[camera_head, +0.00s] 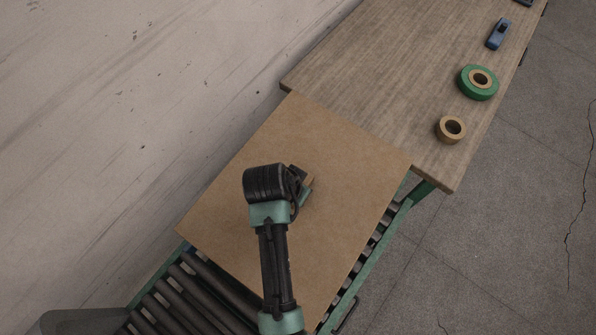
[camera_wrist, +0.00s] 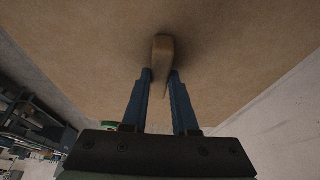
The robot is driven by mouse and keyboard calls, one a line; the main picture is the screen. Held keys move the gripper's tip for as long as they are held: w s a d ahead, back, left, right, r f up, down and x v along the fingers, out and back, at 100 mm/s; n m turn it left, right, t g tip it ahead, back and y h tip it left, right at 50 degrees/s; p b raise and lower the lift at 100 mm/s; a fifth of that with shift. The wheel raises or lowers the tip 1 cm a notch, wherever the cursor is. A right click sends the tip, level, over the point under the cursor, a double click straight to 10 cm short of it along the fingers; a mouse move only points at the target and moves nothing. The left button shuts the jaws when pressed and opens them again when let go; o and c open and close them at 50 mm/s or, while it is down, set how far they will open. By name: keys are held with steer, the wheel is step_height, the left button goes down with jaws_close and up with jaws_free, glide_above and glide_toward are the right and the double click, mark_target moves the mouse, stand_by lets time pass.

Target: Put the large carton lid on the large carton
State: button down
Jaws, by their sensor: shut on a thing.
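The large carton lid (camera_head: 340,155) is a flat brown square panel in the middle of the head view, above the roller conveyor and next to the table. A small block-like handle stands on the lid and shows in the wrist view (camera_wrist: 163,48). My gripper (camera_head: 303,185) is over the middle of the lid. In the wrist view its two dark fingers (camera_wrist: 160,75) are shut on the handle, with the lid (camera_wrist: 235,45) filling the upper part of that view. The large carton is not visible; the lid hides what is beneath it. I cannot tell whether the lid touches anything below.
A roller conveyor (camera_head: 188,297) with a green frame runs under the lid. A wooden table (camera_head: 385,75) adjoins at the upper right, holding a green tape roll (camera_head: 478,83), a tan tape roll (camera_head: 451,129) and a blue tool (camera_head: 499,34). A pale wall stands on the left.

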steer(key=shift+w+r+m, duration=0.15)
steer(key=shift+r+m, duration=0.05)
steer(key=shift+m, duration=0.1)
steer(key=shift+f, duration=0.2)
step_height(320, 180, down, 6)
steer(key=b, duration=0.6)
steer(key=shift+f, duration=0.25)
steer(key=shift+f+b, duration=0.8)
steer(key=shift+f, duration=0.05)
steer(key=c, duration=0.6)
jaws_free()
